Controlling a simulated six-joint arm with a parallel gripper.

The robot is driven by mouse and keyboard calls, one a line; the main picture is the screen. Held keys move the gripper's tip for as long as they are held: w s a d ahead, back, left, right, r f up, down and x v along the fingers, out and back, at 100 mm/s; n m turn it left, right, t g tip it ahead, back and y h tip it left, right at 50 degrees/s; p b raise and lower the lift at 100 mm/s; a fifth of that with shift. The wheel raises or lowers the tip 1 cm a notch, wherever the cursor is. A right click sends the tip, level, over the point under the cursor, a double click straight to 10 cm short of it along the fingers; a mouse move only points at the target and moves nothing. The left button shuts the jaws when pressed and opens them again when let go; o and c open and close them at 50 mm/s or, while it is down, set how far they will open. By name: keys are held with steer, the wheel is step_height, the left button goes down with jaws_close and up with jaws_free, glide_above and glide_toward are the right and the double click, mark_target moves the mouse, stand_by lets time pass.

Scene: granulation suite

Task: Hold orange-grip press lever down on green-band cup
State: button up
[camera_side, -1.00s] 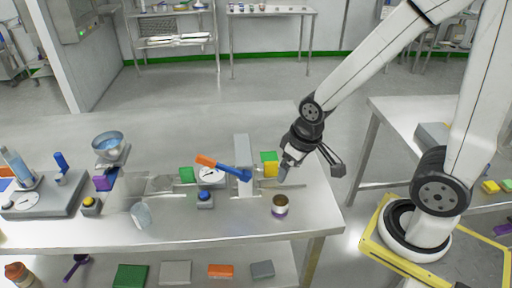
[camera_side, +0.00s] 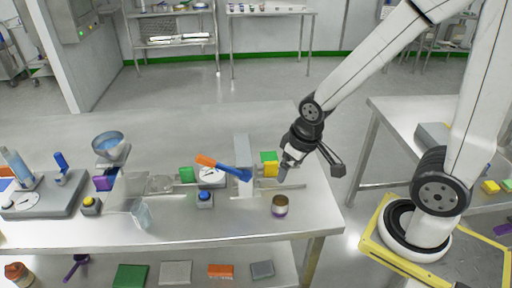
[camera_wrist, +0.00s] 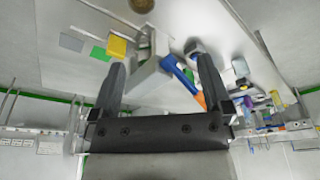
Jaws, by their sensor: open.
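The press lever has an orange grip (camera_side: 206,161) at its left end and a blue arm (camera_side: 236,172) running right to a pale upright post (camera_side: 243,150). The blue arm (camera_wrist: 174,68) and orange grip (camera_wrist: 201,101) also show in the wrist view, by the right finger. My gripper (camera_side: 311,169) is open and empty, right of the post and apart from the lever. Its two fingers (camera_wrist: 161,65) are spread in the wrist view. A small cup (camera_side: 280,206) with a yellowish and purple side stands at the front right. I cannot make out a green band on any cup.
Yellow (camera_side: 270,170) and green (camera_side: 268,156) blocks sit between the post and my gripper. A white dial (camera_side: 211,178) lies under the lever, with a blue button (camera_side: 205,196) in front. Clear panels and a funnel bowl (camera_side: 109,143) stand left. The back of the table is clear.

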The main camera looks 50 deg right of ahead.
steer(key=shift+w, duration=0.1)
steer(key=c, duration=0.7)
steer(key=shift+w+r, duration=0.15)
steer(key=c, duration=0.4)
steer(key=shift+w+r+m, duration=0.15)
steer(key=shift+w+m, duration=0.2)
steer(key=shift+m, duration=0.05)
jaws_close()
steer(key=w+r+m+t+y, duration=0.1)
steer(key=w+r+m+y, duration=0.1)
steer(key=w+r+m, duration=0.2)
steer(key=w+a+r+m+t+y, duration=0.1)
steer(key=w+r+m, duration=0.3)
steer(key=w, duration=0.5)
steer(key=shift+w+r+y, duration=0.4)
steer(key=shift+r+y, duration=0.25)
steer(key=shift+y, duration=0.15)
